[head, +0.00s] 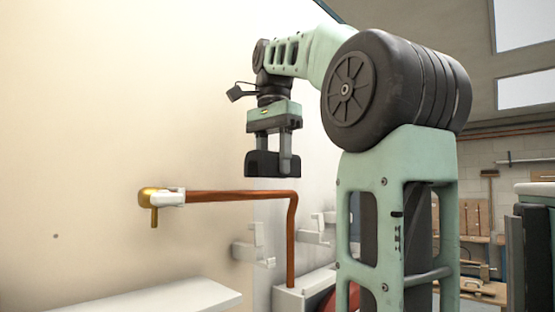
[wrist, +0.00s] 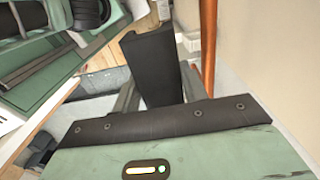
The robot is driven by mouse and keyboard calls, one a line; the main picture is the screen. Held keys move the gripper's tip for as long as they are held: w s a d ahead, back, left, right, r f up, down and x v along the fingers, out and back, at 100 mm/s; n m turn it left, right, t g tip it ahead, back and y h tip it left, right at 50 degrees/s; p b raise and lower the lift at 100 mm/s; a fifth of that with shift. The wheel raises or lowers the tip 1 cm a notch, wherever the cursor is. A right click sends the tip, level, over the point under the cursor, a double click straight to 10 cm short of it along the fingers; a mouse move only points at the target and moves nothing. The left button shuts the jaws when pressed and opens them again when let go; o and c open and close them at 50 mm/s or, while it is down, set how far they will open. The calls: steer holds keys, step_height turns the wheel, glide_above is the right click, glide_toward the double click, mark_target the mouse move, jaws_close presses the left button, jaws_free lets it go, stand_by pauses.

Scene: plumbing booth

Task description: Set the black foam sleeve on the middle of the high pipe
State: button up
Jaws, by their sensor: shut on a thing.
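The black foam sleeve (head: 262,165) is held between the fingers of my gripper (head: 271,158), which is shut on it. In the head view it hangs level, above the right part of the horizontal copper run, with a visible gap below it. In the wrist view the sleeve (wrist: 153,65) stretches away between the two grey fingers (wrist: 159,90). The high pipe (head: 235,195) runs level from a brass fitting at left to a bend at right, then drops down. A copper pipe (wrist: 208,45) shows right of the sleeve in the wrist view.
The brass fitting (head: 150,196) with a white clamp (head: 172,198) ends the pipe at left. White brackets (head: 252,246) sit near the vertical pipe. A white ledge (head: 165,300) lies low in front. The pale wall stands behind. A workbench area is at far right.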

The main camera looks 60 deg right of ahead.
steer(key=shift+w+d+f, duration=0.1)
steer(key=shift+w+d, duration=0.2)
steer(key=shift+w, duration=0.9)
steer(key=shift+w+d, duration=0.25)
steer(key=shift+w, duration=0.9)
steer(key=shift+w+d+f, duration=0.1)
steer(key=shift+w+d, duration=0.2)
steer(key=shift+w, duration=0.9)
steer(key=shift+f, duration=0.2)
steer(key=shift+f+b, duration=2.2)
steer(key=shift+f, duration=0.35)
steer(key=o, duration=1)
steer(key=shift+o, duration=0.2)
